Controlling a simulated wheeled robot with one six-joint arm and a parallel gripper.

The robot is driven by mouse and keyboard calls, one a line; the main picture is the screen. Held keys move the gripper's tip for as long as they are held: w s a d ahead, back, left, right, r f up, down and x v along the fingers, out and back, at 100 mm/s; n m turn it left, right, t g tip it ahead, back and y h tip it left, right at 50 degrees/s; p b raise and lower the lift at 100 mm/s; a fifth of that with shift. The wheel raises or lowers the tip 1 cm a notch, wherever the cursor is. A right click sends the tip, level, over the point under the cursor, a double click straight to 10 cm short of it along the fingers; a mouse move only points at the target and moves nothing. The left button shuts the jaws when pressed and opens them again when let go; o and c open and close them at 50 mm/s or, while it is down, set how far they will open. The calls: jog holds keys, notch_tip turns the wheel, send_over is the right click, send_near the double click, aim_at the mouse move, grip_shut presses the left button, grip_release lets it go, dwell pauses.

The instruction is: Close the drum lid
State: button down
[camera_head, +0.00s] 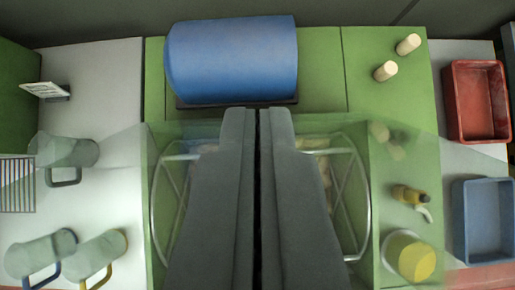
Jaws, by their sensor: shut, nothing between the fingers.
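The drum (352,205) seems to be the rounded metal frame below the middle of the view, with curved rails on both sides. My gripper covers its centre. A few tan pieces, perhaps corks (322,160), show inside at its upper right. I cannot make out the lid as a separate part, nor whether it stands open. My gripper (257,112) is shut and empty. Its long grey fingers point up the picture, with their tips just below the blue cylinder (235,60). I cannot tell whether they touch anything.
A clear sheet seems to cross the view. Red (478,100) and blue (485,220) trays lie far right. Several jugs (68,152) stand left.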

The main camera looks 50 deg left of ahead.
jog(key=shift+s+d+f, duration=0.1)
jog(key=shift+s+d, duration=0.05)
jog(key=shift+s, duration=0.15)
jog(key=shift+s, duration=0.1)
